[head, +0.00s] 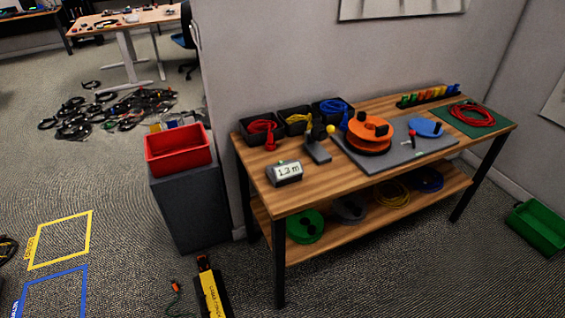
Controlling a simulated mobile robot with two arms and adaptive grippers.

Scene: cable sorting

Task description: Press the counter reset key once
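The counter (284,173) is a small grey box with a light display near the front left corner of the wooden workbench (312,184). Its display seems to read 1.3 m. I cannot make out the reset key on it at this size. Neither of my grippers shows in the head view.
A red bin (178,150) stands on a dark cabinet (190,208) left of the bench. Three black bins with cables, an orange reel (369,128) on a grey plate and a green mat (488,130) are on the bench. A yellow and black object (211,292) is in front.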

